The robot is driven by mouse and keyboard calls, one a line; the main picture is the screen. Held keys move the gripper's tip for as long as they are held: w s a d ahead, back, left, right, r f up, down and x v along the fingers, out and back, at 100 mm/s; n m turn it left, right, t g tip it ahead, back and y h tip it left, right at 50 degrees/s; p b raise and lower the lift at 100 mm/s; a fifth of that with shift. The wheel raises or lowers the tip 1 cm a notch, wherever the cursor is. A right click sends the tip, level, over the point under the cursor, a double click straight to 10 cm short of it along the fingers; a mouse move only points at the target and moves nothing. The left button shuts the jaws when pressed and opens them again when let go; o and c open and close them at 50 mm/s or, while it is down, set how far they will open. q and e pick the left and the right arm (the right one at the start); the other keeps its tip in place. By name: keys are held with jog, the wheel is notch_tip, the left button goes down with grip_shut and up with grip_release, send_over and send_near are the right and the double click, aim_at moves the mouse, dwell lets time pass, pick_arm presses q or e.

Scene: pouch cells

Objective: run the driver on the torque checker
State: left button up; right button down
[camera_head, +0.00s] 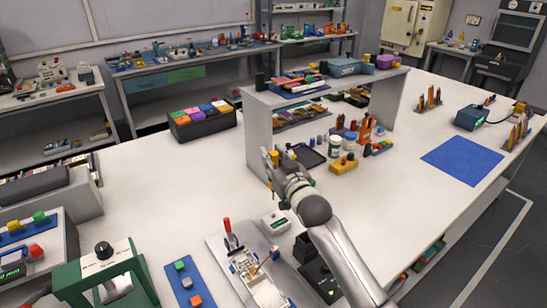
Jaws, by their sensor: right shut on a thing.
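My right arm reaches in from the bottom, and my right gripper (273,160) is over the white bench beside the left panel of the bench shelf. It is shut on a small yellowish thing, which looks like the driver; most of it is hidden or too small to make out. A small pale box with a dark display (275,222), which looks like the torque checker, lies on the bench in front of the gripper and left of my arm. The gripper is apart from it. My left gripper is not in view.
A grey fixture plate with a red-handled clamp (228,228) stands near the pale box. A green press (104,272) is at the front left. A black tray (306,156), jars and a yellow block (344,163) lie right of the gripper. A blue mat (462,161) is farther right.

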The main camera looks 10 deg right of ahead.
jog(key=shift+f+b, duration=0.8)
jog(key=shift+f, duration=0.35)
jog(key=shift+f+b, duration=1)
jog(key=shift+f, duration=0.85)
jog(key=shift+p, duration=0.65)
jog(key=shift+s+f+b, duration=0.1)
jog(key=shift+f+b, duration=0.2)
jog(key=shift+f, duration=0.3)
dwell(0.5)
jog(key=shift+f, duration=0.2)
dwell(0.4)
jog(key=shift+p, duration=0.3)
jog(key=shift+r+p, duration=3.25)
jog(key=shift+r, duration=0.55)
